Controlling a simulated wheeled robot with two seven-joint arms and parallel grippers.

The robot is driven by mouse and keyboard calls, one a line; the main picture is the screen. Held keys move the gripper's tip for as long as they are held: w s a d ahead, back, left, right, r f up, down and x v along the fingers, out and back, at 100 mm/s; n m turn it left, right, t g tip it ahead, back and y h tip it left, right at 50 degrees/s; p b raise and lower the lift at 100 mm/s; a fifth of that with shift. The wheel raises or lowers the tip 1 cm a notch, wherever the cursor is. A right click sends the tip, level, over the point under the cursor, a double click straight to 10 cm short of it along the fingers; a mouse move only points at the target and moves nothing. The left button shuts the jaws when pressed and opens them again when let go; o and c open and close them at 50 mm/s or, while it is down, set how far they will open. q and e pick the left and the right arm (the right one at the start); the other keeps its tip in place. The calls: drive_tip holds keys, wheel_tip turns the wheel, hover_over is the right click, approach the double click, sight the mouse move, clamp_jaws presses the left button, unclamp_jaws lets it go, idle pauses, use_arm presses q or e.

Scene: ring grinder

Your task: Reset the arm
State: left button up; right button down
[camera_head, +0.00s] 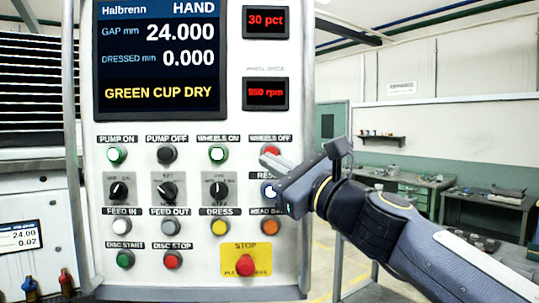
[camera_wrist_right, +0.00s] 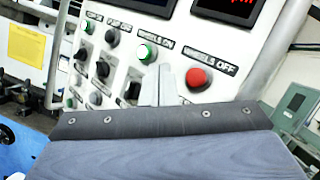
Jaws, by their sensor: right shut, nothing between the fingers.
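My right gripper (camera_head: 268,162) comes in from the right in the head view, in front of the right column of the control panel (camera_head: 135,270). Its fingers are shut and empty. The tips overlap the lower part of the red WHEELS OFF button (camera_head: 271,151); I cannot tell whether they touch it. The gripper body partly covers the RESET label and a pale button (camera_head: 269,190). In the wrist view the shut fingers (camera_wrist_right: 165,68) point at the panel between the lit green WHEELS ON button (camera_wrist_right: 147,52) and the red WHEELS OFF button (camera_wrist_right: 198,78). My left gripper is not in view.
The screen (camera_head: 160,60) reads HAND, gap 24.000, dressed 0.000, GREEN CUP DRY. The PUMP ON button (camera_head: 117,154) looks lit. A red STOP button (camera_head: 244,264) sits low on the panel. Workbenches (camera_head: 400,175) stand at the back right.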

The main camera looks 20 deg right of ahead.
drive_tip(key=s+d+f+n+g+h, duration=0.2)
drive_tip(key=s+f+n+g, duration=0.2)
drive_tip(key=f, duration=1.1)
drive_tip(key=s+d+f+n+g+h, duration=0.1)
drive_tip(key=s+f+n+g, duration=0.3)
drive_tip(key=s+f+n, duration=0.7)
drive_tip(key=s+d+f+n+g+h, duration=0.2)
drive_tip(key=s+f+n+g, duration=0.3)
drive_tip(key=s+f, duration=0.6)
wheel_tip(320, 180, down, 8)
drive_tip(key=n+h, duration=0.1)
drive_tip(key=n, duration=0.1)
drive_tip(key=shift+s+d+f+n+h, duration=0.15)
drive_tip(key=shift+s+d+n+h, duration=0.1)
drive_tip(key=shift+d+n+h, duration=0.15)
